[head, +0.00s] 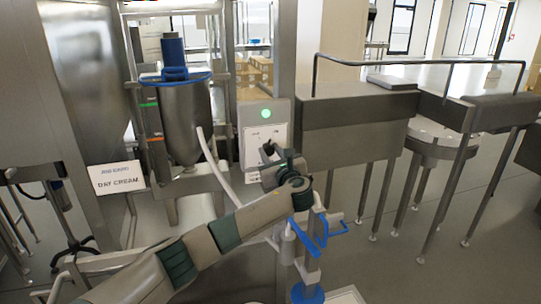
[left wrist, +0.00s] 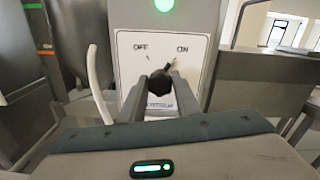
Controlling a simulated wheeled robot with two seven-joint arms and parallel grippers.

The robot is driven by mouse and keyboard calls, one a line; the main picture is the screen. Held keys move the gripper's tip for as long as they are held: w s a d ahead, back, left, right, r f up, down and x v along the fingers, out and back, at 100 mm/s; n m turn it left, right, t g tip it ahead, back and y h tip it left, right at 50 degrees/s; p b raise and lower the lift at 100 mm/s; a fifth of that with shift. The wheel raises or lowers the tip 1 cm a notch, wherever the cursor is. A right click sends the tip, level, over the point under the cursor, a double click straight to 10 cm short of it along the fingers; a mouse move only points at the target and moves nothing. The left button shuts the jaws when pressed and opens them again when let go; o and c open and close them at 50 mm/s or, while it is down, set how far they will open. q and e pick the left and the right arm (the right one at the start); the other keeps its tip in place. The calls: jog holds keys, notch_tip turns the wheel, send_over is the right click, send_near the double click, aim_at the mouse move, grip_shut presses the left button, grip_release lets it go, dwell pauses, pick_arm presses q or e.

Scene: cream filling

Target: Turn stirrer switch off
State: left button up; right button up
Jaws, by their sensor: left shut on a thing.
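The stirrer switch is a black knob (left wrist: 160,82) on a white panel (left wrist: 190,48) marked OFF on the left and ON on the right. Its pointer tilts up and right, toward ON. A green lamp (left wrist: 164,5) glows above the labels; it also shows in the head view (head: 266,113). My left gripper (left wrist: 160,85) is shut on the knob, one finger on each side. My right gripper is in neither view.
A steel tank (head: 187,118) with a blue motor (head: 173,52) stands left of the panel, and a white hose (head: 217,170) hangs between. A DAY CREAM sign (head: 117,179) is at left. Steel conveyor housings (head: 350,125) stand to the right.

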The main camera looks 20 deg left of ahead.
pick_arm(q)
jog(key=n+b, duration=0.2)
jog(key=n, duration=0.1)
jog(key=n+b, duration=0.2)
jog(key=b, duration=0.1)
jog(key=n+b, duration=0.3)
jog(key=shift+f+n, duration=0.3)
jog(key=shift+f, duration=0.1)
jog(key=shift+s+a+r+n+b, duration=0.1)
jog(key=shift+r+n+b, duration=0.05)
jog(key=shift+n+b, duration=1.95)
jog(key=o, duration=1)
jog(key=shift+o, duration=0.2)
jog(key=shift+r, duration=0.1)
jog(key=shift+s, duration=0.1)
